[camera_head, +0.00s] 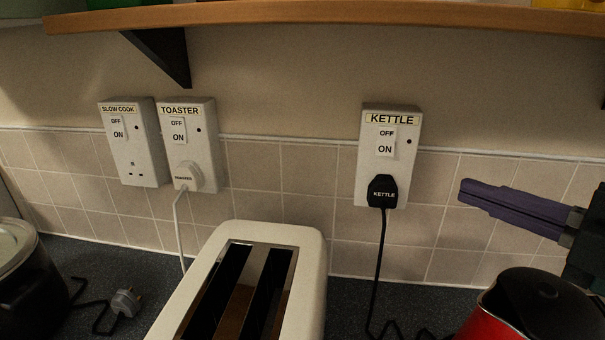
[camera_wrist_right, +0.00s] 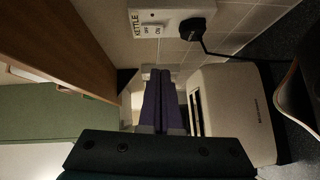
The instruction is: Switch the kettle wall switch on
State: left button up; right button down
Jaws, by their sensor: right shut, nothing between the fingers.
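The kettle wall switch (camera_head: 385,141) is a white rocker marked OFF and ON on a white box (camera_head: 373,183) labelled KETTLE, on the wall right of centre. A black plug marked KETTLE (camera_head: 383,191) sits in the box below the switch. The switch also shows in the right wrist view (camera_wrist_right: 151,30), turned sideways near the top. I cannot tell which way the rocker is tilted. My right gripper (camera_head: 466,191) has purple fingers, shut and empty, to the right of the box and a little lower than the switch, apart from it. My left gripper is not in view.
A wooden shelf (camera_head: 330,12) runs above the switches. A cream toaster (camera_head: 311,290) and a red kettle with a black lid (camera_head: 540,300) stand on the dark counter (camera_head: 345,295). Boxes labelled SLOW COOK (camera_head: 150,166) and TOASTER (camera_head: 207,150) are on the wall at left.

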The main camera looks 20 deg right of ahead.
dwell(0.4)
jog(key=p, duration=0.1)
send_near(378, 152)
jog(key=w+a, duration=0.3)
jog(key=shift+w+d+f, duration=0.15)
jog(key=shift+w+d, duration=0.3)
jog(key=shift+w, duration=0.2)
jog(key=shift+w+d+f, duration=0.15)
jog(key=shift+w+d, duration=0.3)
jog(key=shift+w, duration=0.2)
